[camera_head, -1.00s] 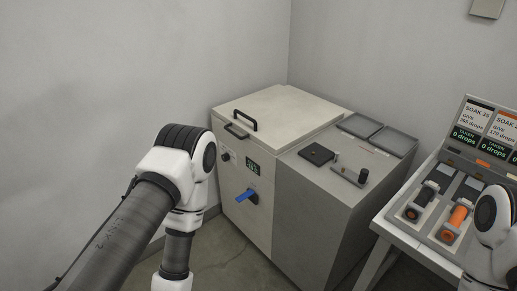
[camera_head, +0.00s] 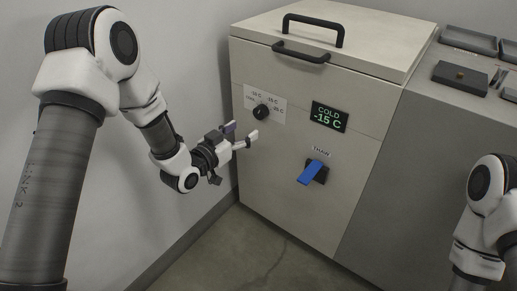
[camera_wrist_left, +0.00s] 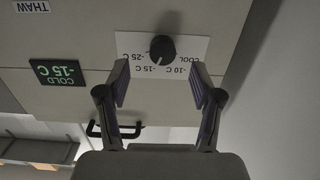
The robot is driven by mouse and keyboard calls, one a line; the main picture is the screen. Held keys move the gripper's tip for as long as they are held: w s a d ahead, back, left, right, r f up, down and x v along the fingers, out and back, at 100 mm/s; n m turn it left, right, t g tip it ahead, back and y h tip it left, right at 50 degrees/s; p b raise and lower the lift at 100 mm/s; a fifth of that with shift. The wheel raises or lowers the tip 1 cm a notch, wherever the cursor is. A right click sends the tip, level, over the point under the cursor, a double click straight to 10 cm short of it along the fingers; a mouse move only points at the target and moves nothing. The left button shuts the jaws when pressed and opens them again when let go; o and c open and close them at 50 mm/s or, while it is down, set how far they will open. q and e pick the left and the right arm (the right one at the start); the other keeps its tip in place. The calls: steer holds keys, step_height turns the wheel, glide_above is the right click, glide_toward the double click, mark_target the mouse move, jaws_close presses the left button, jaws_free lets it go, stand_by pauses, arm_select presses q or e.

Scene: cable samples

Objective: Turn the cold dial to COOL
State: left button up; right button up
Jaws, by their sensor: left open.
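The cold dial (camera_head: 262,112) is a round black knob on a white label plate (camera_head: 279,106) at the upper left of the pale cabinet's front. In the left wrist view the dial (camera_wrist_left: 162,48) appears upside down, its pale mark facing the -15 C label; COOL is printed on the right there. The display (camera_head: 328,116) reads COLD -15 C. My left gripper (camera_head: 241,132) is open and empty, in front of the cabinet and a little below and left of the dial. In the wrist view its fingers (camera_wrist_left: 160,78) are spread, apart from the dial.
A blue THAW lever (camera_head: 313,172) sticks out below the display. A black front handle (camera_head: 300,52) and a lid handle (camera_head: 313,30) are above the dial. A grey counter with trays (camera_head: 468,40) adjoins at right. A wall is close at left.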

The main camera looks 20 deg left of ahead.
mark_target(258, 113)
arm_select(q)
steer(key=shift+t+h, duration=0.3)
steer(key=shift+t, duration=0.1)
steer(key=b+x, duration=0.1)
steer(key=x, duration=0.4)
steer(key=r+b+x, duration=0.1)
steer(key=x, duration=0.2)
steer(key=shift+w+a+b, duration=0.1)
steer(key=shift+a+b, duration=0.2)
steer(key=shift+w+r, duration=0.1)
steer(key=shift+w, duration=0.05)
steer(key=c, duration=1.1)
arm_select(e)
steer(key=f, duration=0.4)
steer(key=shift+w+a, duration=0.1)
steer(key=shift+a, duration=0.1)
